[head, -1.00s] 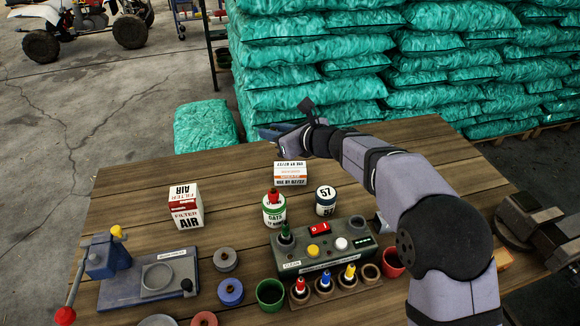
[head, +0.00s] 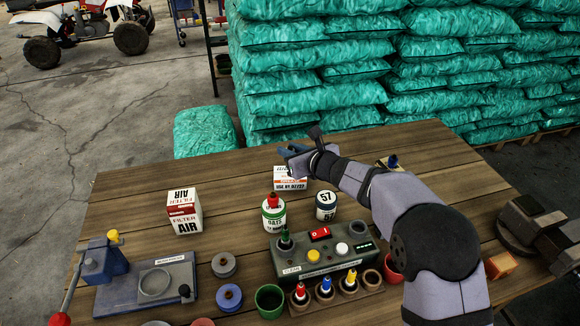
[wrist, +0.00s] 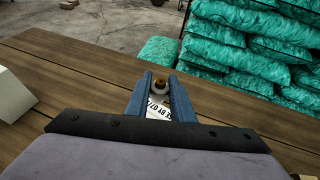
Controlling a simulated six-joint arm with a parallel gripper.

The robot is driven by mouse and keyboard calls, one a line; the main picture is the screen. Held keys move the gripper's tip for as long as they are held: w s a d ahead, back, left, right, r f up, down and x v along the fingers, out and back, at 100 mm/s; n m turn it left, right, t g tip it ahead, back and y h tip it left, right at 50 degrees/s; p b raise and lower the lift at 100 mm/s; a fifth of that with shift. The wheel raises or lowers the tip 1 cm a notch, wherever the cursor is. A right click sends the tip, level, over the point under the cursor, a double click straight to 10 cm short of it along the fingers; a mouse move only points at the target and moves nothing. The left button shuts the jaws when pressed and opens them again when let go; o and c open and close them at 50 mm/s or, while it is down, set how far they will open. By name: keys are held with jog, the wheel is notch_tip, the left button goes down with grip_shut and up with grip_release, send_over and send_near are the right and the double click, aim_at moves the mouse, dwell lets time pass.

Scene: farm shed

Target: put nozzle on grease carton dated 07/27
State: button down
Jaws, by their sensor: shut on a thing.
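The white grease carton (head: 290,185) stands at the back middle of the table, its front printed with a use-by 07/27 date. My gripper (head: 288,150) is just above the carton and hides part of its top in the head view. In the wrist view my gripper (wrist: 160,88) is shut on a small brown, round-ended piece, seemingly the nozzle (wrist: 160,86). Printed carton lettering (wrist: 158,108) shows between the fingers. I cannot tell whether the nozzle touches the carton.
A rack (head: 325,296) at the front holds red, blue and yellow nozzles beside an empty hole. A red-capped can (head: 273,216) and a 57 can (head: 326,205) stand in front of the carton. An air filter box (head: 184,211) is left. The back left table is clear.

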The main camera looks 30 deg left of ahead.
jog(key=shift+f, duration=2.4)
jog(key=shift+f+b, duration=0.25)
jog(key=shift+b, duration=0.05)
jog(key=c, duration=1.5)
grip_release()
jog(key=shift+r, duration=0.1)
jog(key=shift+c, duration=0.2)
jog(key=shift+r, duration=0.1)
jog(key=shift+r+p, duration=0.15)
jog(key=shift+p, duration=0.3)
jog(key=shift+s+d+b, duration=0.15)
jog(key=shift+d+b, duration=0.15)
jog(key=b+v, duration=0.3)
jog(key=v, duration=0.8)
jog(key=shift+d, duration=0.15)
